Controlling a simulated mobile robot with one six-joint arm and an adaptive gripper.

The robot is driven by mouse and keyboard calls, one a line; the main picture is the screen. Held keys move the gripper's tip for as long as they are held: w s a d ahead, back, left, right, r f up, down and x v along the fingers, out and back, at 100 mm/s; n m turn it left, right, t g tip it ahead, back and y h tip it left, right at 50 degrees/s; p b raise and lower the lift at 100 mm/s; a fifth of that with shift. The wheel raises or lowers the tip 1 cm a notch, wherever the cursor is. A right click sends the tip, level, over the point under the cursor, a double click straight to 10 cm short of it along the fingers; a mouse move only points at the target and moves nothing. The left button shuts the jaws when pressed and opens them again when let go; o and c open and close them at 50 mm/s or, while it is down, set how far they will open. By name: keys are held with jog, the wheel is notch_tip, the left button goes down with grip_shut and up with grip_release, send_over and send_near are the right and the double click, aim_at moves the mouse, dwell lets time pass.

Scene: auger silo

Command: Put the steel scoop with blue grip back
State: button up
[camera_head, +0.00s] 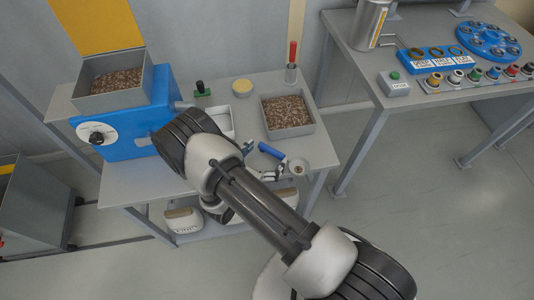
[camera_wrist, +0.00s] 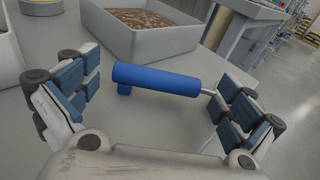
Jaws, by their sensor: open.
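The steel scoop with blue grip (camera_head: 272,152) is on the grey bench near its front right edge. Its round steel bowl points right in the head view. In the wrist view its blue grip (camera_wrist: 155,78) lies crosswise between my fingers, with a thin steel shaft running right. The bowl is hidden there behind my right finger. My gripper (camera_wrist: 158,95) is open, one finger beyond each end of the grip, with gaps on both sides.
A grey tray of brown grain (camera_head: 288,112) stands just behind the scoop. A red-handled tool in a steel holder (camera_head: 291,73), a yellow-topped round tub (camera_head: 242,88) and a green-knobbed item (camera_head: 202,89) stand farther back. A blue machine with a hopper (camera_head: 115,105) is at left.

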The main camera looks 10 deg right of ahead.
jog(key=p+v, duration=0.2)
jog(key=v, duration=1)
jog(key=s+d+r+m+g, duration=0.1)
jog(key=d+r+m+g, duration=0.5)
jog(key=r, duration=0.5)
jog(key=s+d+r+m+g, duration=0.2)
jog(key=d+r+m+g, duration=0.25)
jog(key=r+m, duration=0.45)
jog(key=s+d+r+m+t+y, duration=0.1)
jog(key=s+r+m+t+y, duration=0.2)
jog(key=s+r+m+y, duration=0.8)
notch_tip(320, 180, up, 6)
jog(key=s+m, duration=0.1)
jog(key=s, duration=0.1)
jog(key=shift+s+d+f+y, duration=0.15)
jog(key=shift+s+f+y, duration=0.1)
jog(key=shift+s+y, duration=0.05)
jog(key=shift+t, duration=0.25)
jog(key=shift+c, duration=0.6)
